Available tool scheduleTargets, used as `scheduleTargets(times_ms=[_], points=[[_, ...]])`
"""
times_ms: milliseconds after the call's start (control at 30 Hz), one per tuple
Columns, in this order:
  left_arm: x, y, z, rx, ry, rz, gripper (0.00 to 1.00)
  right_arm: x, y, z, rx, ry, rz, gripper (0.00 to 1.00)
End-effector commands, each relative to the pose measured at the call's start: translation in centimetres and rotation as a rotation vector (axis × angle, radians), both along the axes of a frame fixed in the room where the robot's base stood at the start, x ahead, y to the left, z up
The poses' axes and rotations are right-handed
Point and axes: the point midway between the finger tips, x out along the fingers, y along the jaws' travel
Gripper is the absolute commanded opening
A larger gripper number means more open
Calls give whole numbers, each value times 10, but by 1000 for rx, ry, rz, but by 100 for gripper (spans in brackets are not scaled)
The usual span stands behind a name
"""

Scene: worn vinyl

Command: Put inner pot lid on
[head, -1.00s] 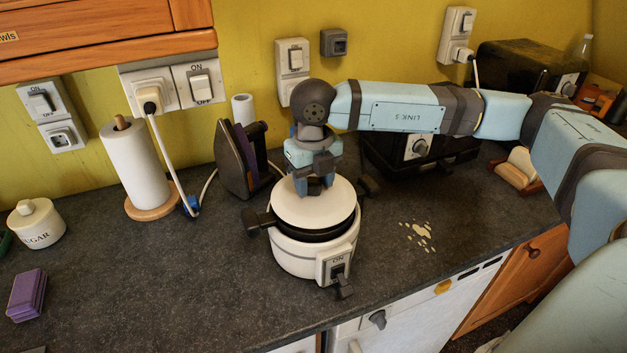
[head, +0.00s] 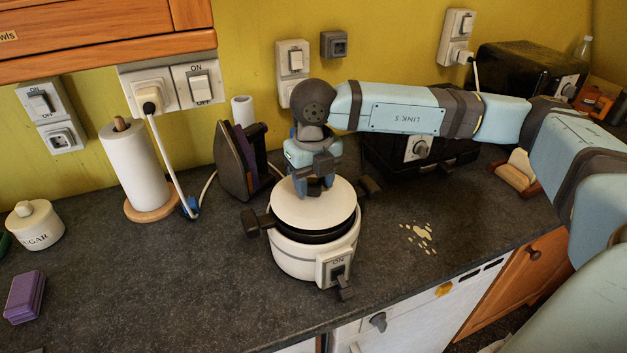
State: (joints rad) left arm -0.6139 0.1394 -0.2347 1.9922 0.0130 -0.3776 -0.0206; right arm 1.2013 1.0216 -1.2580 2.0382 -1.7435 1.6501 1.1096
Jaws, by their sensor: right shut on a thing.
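The white cooker (head: 297,262) stands on the dark worktop, with a switch marked ON on its front and dark handles at its sides. A dark rim (head: 318,236) shows at its top. The round cream lid (head: 312,208) sits over that rim; I cannot tell whether it is fully seated. My right gripper (head: 314,186) points down at the middle of the lid and is shut on it, its fingers hiding the grip point. My left gripper is not in view.
An iron (head: 235,160) stands close behind the cooker on the left, with a paper towel roll (head: 135,165) beyond it. A black appliance (head: 440,150) is behind on the right. Pale spilt patches (head: 418,237) mark the worktop on the right.

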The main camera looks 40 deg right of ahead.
Motion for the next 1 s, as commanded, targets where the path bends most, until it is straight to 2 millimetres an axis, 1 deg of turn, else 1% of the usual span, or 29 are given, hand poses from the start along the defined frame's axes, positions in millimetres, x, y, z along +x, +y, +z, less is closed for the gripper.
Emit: scheduleTargets(times_ms=[267,1000], points=[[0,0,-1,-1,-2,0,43,0,0,-1,0,-1,0,24],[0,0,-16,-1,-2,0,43,0,0,-19,0,-1,0,24]])
